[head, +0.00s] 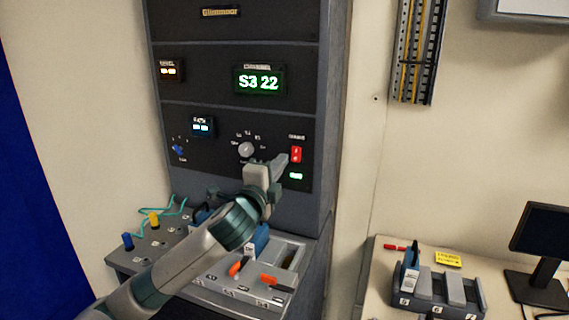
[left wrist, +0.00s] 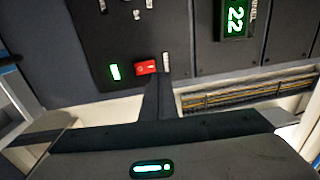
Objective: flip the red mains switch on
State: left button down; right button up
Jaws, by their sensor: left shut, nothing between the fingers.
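The red mains switch (head: 296,154) is a small red rocker on the right side of the black rack panel. It also shows in the left wrist view (left wrist: 146,68), next to a lit green indicator (left wrist: 115,72). My left gripper (head: 282,160) is shut and empty, with its fingertips just left of the switch in the head view. In the left wrist view the shut fingers (left wrist: 157,90) reach up to the right end of the switch; I cannot tell whether they touch it. My right gripper is not in view.
The rack panel also holds a grey knob (head: 246,149), a blue knob (head: 178,150) and a green display (head: 259,81) reading S3 22. Below is a grey bench (head: 125,262) with plugs and orange-handled parts. A side table with a monitor (head: 541,236) stands right.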

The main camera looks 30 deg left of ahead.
pick_arm(q)
jog(key=v, duration=0.3)
jog(key=r+b+v, duration=0.1)
jog(key=v, duration=0.1)
jog(key=shift+s+d, duration=0.1)
jog(key=shift+s, duration=0.3)
